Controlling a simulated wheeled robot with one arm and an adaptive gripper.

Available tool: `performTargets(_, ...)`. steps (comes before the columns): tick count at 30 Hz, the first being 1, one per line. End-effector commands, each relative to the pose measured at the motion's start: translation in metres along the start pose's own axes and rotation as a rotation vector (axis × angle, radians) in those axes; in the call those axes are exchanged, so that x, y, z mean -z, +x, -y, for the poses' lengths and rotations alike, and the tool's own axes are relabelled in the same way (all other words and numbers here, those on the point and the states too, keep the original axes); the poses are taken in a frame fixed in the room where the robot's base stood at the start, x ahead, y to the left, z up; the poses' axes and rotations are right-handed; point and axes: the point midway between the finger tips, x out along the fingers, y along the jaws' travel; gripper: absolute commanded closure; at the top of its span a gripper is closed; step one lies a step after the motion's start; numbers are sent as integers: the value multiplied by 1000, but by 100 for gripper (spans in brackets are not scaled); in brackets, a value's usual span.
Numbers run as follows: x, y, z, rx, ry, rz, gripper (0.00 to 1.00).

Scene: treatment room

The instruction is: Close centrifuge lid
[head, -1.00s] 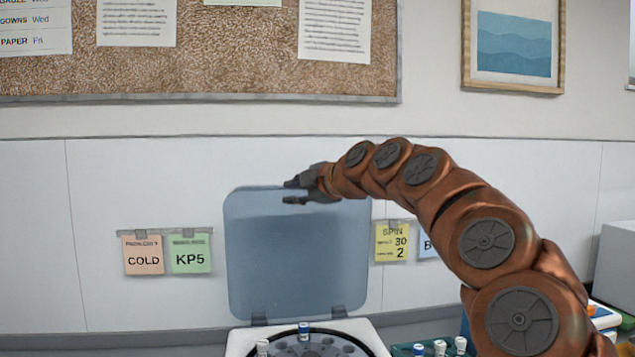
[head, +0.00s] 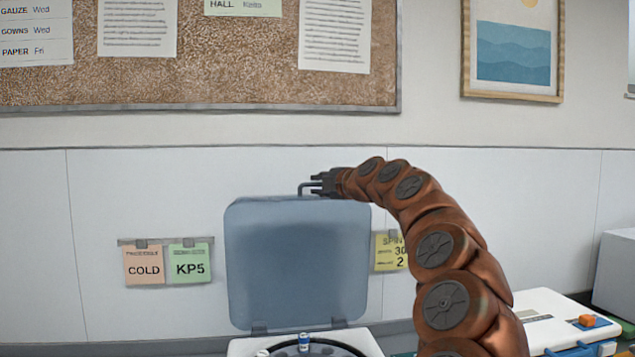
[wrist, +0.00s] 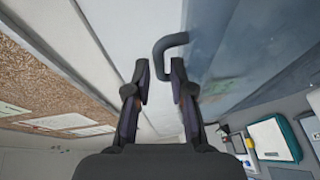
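The centrifuge lid (head: 297,265) is a blue-grey panel standing upright on its hinges in the head view. The white centrifuge body (head: 245,346) shows at the bottom edge, with its dark rotor mostly cut off. A dark bent handle (wrist: 171,42) sits at the lid's top edge. My gripper (head: 317,184) is at the lid's top edge, right by the handle. In the wrist view its two fingers (wrist: 158,78) are apart, and one end of the handle lies at the gap between the tips. I cannot tell whether they touch it.
White-capped and blue-capped tubes (head: 304,341) show in the centrifuge. A white device with an orange button (head: 587,320) is at the lower right. Notes (head: 190,264) hang on the wall left of the lid. The wall is close behind the lid.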

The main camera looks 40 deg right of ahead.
Motion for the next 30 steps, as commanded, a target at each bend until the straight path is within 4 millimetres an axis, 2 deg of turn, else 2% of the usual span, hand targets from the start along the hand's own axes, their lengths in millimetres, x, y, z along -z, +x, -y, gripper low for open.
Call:
performTargets(6, 0, 11, 0, 1, 0, 0, 77)
performTargets(15, 0, 11, 0, 0, 0, 0, 77)
performTargets(22, 0, 11, 0, 0, 0, 0, 100)
performTargets(30, 0, 11, 1, 1, 0, 0, 100)
